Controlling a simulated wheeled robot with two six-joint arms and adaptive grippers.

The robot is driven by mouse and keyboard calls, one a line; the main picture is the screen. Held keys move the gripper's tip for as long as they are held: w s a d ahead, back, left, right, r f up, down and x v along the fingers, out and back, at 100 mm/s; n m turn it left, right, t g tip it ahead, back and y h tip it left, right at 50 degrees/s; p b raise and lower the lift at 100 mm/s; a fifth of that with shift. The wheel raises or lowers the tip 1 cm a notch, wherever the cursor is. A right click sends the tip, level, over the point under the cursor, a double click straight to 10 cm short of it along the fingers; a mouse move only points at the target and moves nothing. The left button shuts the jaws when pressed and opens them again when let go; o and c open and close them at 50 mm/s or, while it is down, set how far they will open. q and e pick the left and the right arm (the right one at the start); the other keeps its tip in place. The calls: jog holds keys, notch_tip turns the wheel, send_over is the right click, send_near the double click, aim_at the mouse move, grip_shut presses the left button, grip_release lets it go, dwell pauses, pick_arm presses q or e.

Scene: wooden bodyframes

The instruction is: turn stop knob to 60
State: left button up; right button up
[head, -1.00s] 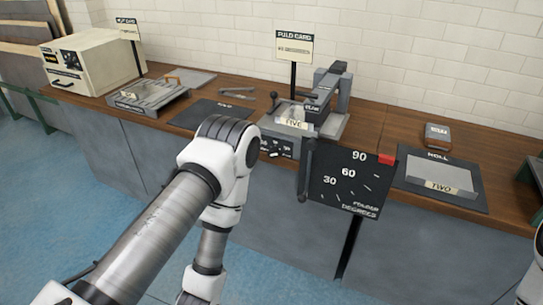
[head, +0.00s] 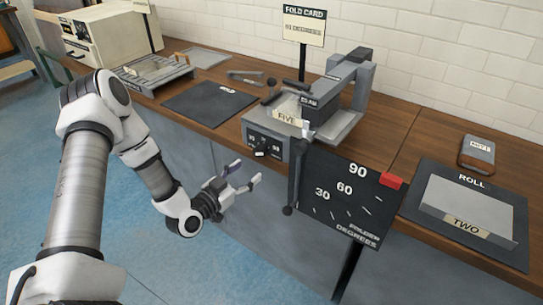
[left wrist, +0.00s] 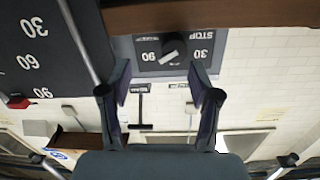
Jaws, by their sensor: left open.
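The stop knob (head: 262,151) is a small dark knob on the black front panel of the folder (head: 318,118). In the left wrist view the panel appears upside down, with STOP, 30 and 90 readable around the knob (left wrist: 173,47); the knob sits slanted, and its exact setting is unclear. My left gripper (head: 248,173) is open and empty, below and in front of the panel, apart from the knob. In the left wrist view its fingers (left wrist: 160,88) are spread, with the knob beyond and between them. My right gripper is out of view.
A black degree board (head: 347,205) with 30, 60, 90 and a red block stands right of the knob, with a dark lever along its left edge. A roll tray (head: 437,240) lies farther right. A dark mat (head: 210,104) lies left of the folder. The blue floor before the cabinets is open.

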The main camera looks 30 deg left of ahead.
aim_at(257, 154)
pick_arm(q)
jog(key=shift+n+t+y, duration=0.3)
jog(key=w, duration=0.4)
jog(key=w+a+b, duration=0.1)
jog(key=w, duration=0.1)
jog(key=shift+r, duration=0.35)
jog(key=shift+w+a+r, duration=0.1)
jog(key=shift+w, duration=0.3)
jog(key=c, duration=1.1)
